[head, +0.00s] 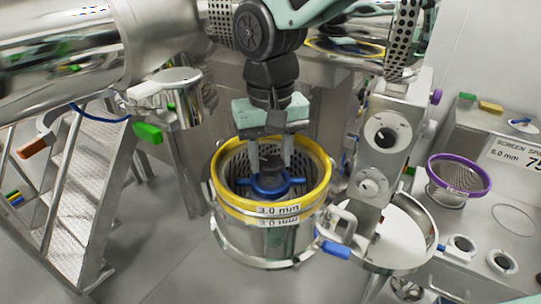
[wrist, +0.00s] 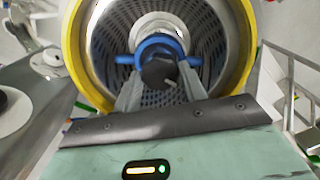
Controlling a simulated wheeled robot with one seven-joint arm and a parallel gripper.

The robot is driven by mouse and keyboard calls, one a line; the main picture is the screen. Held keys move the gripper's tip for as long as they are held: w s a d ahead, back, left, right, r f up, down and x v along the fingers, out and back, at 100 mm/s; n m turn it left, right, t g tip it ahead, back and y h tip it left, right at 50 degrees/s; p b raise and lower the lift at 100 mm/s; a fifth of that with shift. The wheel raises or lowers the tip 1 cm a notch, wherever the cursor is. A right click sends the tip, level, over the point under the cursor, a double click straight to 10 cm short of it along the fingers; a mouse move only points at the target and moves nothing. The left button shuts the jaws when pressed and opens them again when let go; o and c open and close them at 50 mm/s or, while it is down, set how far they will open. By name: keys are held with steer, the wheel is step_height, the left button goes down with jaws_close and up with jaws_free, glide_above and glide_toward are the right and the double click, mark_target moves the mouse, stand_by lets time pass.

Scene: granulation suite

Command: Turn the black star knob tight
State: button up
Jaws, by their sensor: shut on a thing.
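The black star knob (wrist: 158,73) sits at the centre of a blue hub with arms (wrist: 159,46), inside a perforated screen basket with a yellow rim (wrist: 250,55). In the head view the knob (head: 271,166) shows above the blue hub (head: 270,187), inside the yellow-rimmed basket (head: 222,200) labelled 3.0 mm. My gripper (head: 271,160) reaches down into the basket from above. In the wrist view the fingers of my gripper (wrist: 160,88) stand on both sides of the knob and are shut on it. The knob's underside and thread are hidden.
A purple-rimmed screen (head: 459,178) stands on the bench at the right. A metal column with round ports (head: 386,150) and a handle with a blue grip (head: 335,250) stand close to the basket's right. Metal steps (head: 95,190) are at the left.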

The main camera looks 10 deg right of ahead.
mark_target(271, 162)
steer(key=m, duration=0.7)
stand_by(0.7)
steer(key=o, duration=1)
step_height(271, 162, up, 18)
steer(key=b, duration=0.3)
steer(key=shift+f, duration=0.25)
